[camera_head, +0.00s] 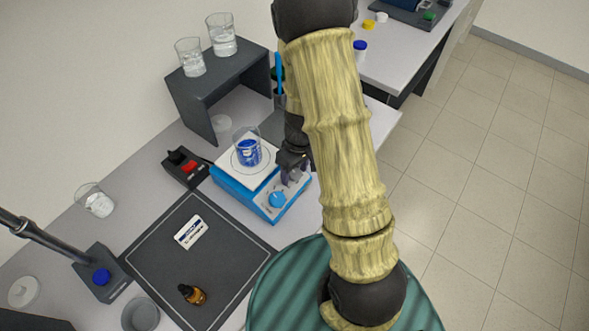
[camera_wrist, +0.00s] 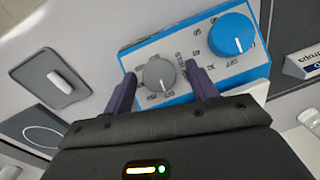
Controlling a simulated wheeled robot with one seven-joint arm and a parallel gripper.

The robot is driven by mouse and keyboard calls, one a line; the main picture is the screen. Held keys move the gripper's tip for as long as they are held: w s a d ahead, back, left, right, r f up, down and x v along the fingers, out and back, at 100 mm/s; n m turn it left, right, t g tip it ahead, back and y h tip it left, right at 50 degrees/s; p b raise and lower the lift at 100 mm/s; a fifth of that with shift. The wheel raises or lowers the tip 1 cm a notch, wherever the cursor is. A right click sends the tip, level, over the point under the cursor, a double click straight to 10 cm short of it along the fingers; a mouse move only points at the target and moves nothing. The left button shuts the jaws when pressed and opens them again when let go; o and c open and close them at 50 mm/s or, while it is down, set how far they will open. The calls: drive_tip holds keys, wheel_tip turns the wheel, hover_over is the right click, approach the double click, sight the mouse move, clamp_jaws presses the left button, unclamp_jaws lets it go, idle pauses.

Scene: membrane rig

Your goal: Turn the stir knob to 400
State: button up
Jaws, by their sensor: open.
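The blue-and-white stirrer hotplate (camera_head: 240,193) stands on the bench, with a beaker of blue liquid (camera_head: 247,153) on its top. Its front panel has a large blue knob (camera_wrist: 231,34), also seen in the head view (camera_head: 277,200), and a smaller grey knob (camera_wrist: 158,74), each with a pale pointer line. The printed scale marks are too small and tilted to read surely, so I cannot tell which number either pointer faces. My gripper (camera_wrist: 160,69) is open, its dark fingers on either side of the grey knob; contact is not clear.
A dark mat (camera_head: 165,265) with a white labelled box (camera_head: 190,232) and an amber bottle (camera_head: 192,294) lies in front. A black-and-red device (camera_head: 185,166) sits left of the hotplate. A grey shelf (camera_head: 197,105) with two beakers stands behind.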

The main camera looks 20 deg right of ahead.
drive_tip(key=shift+c, duration=0.4)
drive_tip(key=c, duration=0.9)
drive_tip(key=shift+w+m+b, duration=0.1)
drive_tip(key=shift+m+b, duration=0.2)
drive_tip(key=shift+m, duration=0.1)
drive_tip(key=m+y+b, duration=0.2)
drive_tip(key=shift+d+f+m+g, duration=0.15)
drive_tip(key=shift+d+m+g, duration=0.1)
drive_tip(key=shift+m+g, duration=0.05)
drive_tip(key=m+y+b, duration=0.1)
drive_tip(key=m, duration=0.1)
drive_tip(key=m+y+b, duration=0.1)
drive_tip(key=m, duration=0.1)
drive_tip(key=shift+d+y, duration=0.2)
drive_tip(key=shift+y, duration=0.1)
drive_tip(key=m+y+b, duration=0.1)
drive_tip(key=m, duration=0.1)
drive_tip(key=m+t+y+b, duration=0.1)
drive_tip(key=m+y+b, duration=0.1)
drive_tip(key=m, duration=0.1)
drive_tip(key=shift+d+f, duration=0.15)
drive_tip(key=shift+f, duration=0.05)
drive_tip(key=shift+s+m+t+y+b, duration=0.1)
drive_tip(key=shift+m+t+y+b, duration=0.35)
drive_tip(key=shift+m, duration=0.5)
drive_tip(key=shift+s+m+t+y+b, duration=0.1)
drive_tip(key=shift+m+t+y+b, duration=0.15)
drive_tip(key=shift+m+t+b, duration=0.5)
drive_tip(key=shift+m, duration=0.3)
